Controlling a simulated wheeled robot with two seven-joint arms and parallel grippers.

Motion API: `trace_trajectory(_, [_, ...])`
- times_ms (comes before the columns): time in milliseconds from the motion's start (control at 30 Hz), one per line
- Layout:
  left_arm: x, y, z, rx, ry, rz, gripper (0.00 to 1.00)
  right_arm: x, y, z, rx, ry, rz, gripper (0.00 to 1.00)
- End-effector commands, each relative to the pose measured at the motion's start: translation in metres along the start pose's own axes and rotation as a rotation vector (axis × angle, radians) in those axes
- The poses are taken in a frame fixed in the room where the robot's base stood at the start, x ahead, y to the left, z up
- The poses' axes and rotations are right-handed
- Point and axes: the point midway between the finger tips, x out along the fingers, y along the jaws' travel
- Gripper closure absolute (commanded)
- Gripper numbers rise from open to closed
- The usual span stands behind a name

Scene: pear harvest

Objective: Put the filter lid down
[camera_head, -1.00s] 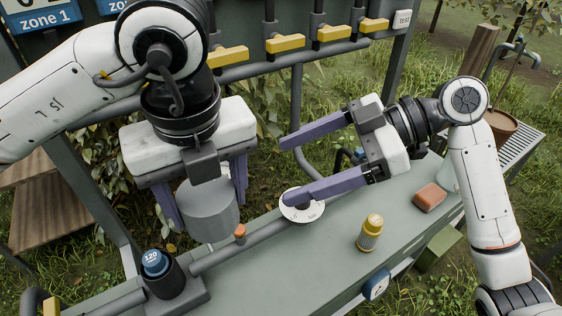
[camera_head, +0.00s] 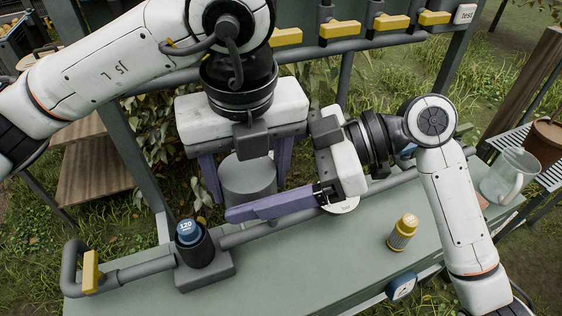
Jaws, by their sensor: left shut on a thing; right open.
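The filter lid (camera_head: 248,176) is a plain grey cylinder, held upright between the purple fingers of my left gripper (camera_head: 246,184). The lid is behind the grey pipe in the head view; its lower edge is partly hidden by my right gripper's finger, and I cannot tell its height. My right gripper (camera_head: 268,206) is open, with its near finger pointing left across the front of the lid. Its far finger is hidden behind the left gripper. The black filter housing (camera_head: 196,252) stands on the bench to the left, with a blue-topped 120 cartridge (camera_head: 187,231) in it.
A white dial (camera_head: 343,206) is partly hidden by my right gripper. A clear jug (camera_head: 509,176) is at the right. Yellow valve handles line the rail above.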

Motion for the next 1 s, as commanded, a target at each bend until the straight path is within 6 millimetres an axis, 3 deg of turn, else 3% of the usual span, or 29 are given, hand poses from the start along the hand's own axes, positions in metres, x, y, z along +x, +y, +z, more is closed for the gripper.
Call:
trace_trajectory(133, [-0.0002, -0.0001, 0.0, 0.0, 0.0, 0.0, 0.61, 0.0106, 0.0001, -0.0006, -0.001, 0.002, 0.001, 0.19])
trace_trajectory(467, [-0.0002, -0.0001, 0.0, 0.0, 0.0, 0.0, 0.61, 0.0129, 0.0002, -0.0002, -0.001, 0.0, 0.002, 0.2])
trace_trajectory(700, [-0.0001, -0.0001, -0.0001, 0.0, 0.0, 0.0, 0.61, 0.0126, 0.0004, -0.0001, -0.001, 0.0, 0.002, 0.61])
trace_trajectory(733, [-0.0001, -0.0001, -0.0002, 0.001, 0.0, 0.0, 0.61, 0.0126, 0.0005, -0.0001, -0.001, 0.0, 0.003, 0.62])
trace_trajectory(767, [-0.0001, 0.0, -0.0002, 0.001, 0.0, 0.0, 0.33, 0.0125, 0.0006, -0.0004, -0.001, 0.001, 0.003, 0.62])
trace_trajectory(800, [-0.0002, 0.0, -0.0003, 0.001, 0.001, 0.0, 0.27, 0.0124, 0.0006, -0.0004, -0.001, 0.0, 0.003, 0.62])
trace_trajectory(867, [-0.0001, -0.0001, -0.0003, 0.001, 0.001, 0.0, 0.17, 0.0124, 0.0006, -0.0004, -0.002, 0.001, 0.003, 0.62])
trace_trajectory(1000, [-0.0001, -0.0006, -0.0005, 0.001, 0.001, -0.002, 0.17, 0.0129, 0.0, -0.0008, -0.002, 0.001, 0.001, 0.62])
